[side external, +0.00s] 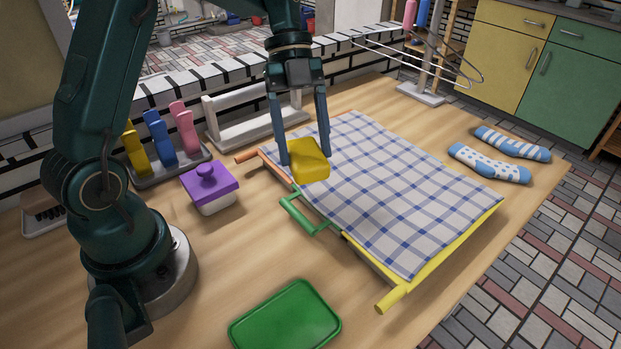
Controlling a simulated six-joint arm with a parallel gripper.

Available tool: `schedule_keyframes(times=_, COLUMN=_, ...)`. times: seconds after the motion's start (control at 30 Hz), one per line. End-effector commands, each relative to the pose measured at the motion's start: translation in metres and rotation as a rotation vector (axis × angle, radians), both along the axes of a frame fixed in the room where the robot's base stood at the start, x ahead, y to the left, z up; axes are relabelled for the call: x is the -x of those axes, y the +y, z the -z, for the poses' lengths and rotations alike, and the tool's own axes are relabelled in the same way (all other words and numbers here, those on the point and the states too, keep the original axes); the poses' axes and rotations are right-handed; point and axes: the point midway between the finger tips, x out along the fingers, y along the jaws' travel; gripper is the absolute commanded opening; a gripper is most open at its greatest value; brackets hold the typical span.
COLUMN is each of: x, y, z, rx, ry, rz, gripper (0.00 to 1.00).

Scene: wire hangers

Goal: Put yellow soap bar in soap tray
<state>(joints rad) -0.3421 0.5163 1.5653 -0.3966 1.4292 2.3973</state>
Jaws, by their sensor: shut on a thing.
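The yellow soap bar (309,161) is held between the fingers of my gripper (304,150). My gripper is shut on it and points down. The bar appears above the near left part of the checked cloth, apart from the table; its exact height is hard to tell. A shallow green tray (286,318), which looks like the soap tray, lies on the table at the front and looks empty. The soap bar is behind it in the picture, up and slightly to the right.
A blue-checked cloth (400,190) covers a board with a green handle (302,215). A purple-lidded box (209,185), a rack of coloured pegs (160,140) and a white stand (255,125) are at left.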

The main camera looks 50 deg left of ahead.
Motion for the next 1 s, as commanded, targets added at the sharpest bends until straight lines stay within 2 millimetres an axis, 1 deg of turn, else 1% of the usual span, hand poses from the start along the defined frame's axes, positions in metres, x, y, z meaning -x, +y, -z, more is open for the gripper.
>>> schedule_keyframes(times=0.03, x=0.015, y=-0.01, z=-0.001, rx=0.0, ry=0.0, rz=0.162, gripper=0.0)
schedule_keyframes(times=0.1, x=0.039, y=-0.021, z=-0.004, rx=-0.001, ry=-0.001, rz=0.389, gripper=0.0)
schedule_keyframes(times=0.13, x=0.049, y=-0.026, z=-0.005, rx=-0.001, ry=-0.001, rz=0.476, gripper=0.0)
schedule_keyframes(times=0.2, x=0.068, y=-0.033, z=-0.009, rx=-0.001, ry=-0.003, rz=0.639, gripper=0.0)
schedule_keyframes(times=0.3, x=0.088, y=-0.041, z=-0.013, rx=0.001, ry=-0.003, rz=0.78, gripper=0.0)
schedule_keyframes(times=0.4, x=0.099, y=-0.047, z=-0.014, rx=0.001, ry=-0.003, rz=0.826, gripper=0.0)
schedule_keyframes(times=0.57, x=0.105, y=-0.062, z=-0.008, rx=0.003, ry=-0.001, rz=0.849, gripper=0.0)
schedule_keyframes(times=0.9, x=0.135, y=-0.128, z=0.036, rx=0.001, ry=0.002, rz=0.849, gripper=0.0)
schedule_keyframes(times=1.0, x=0.142, y=-0.143, z=0.046, rx=0.001, ry=-0.001, rz=0.845, gripper=0.0)
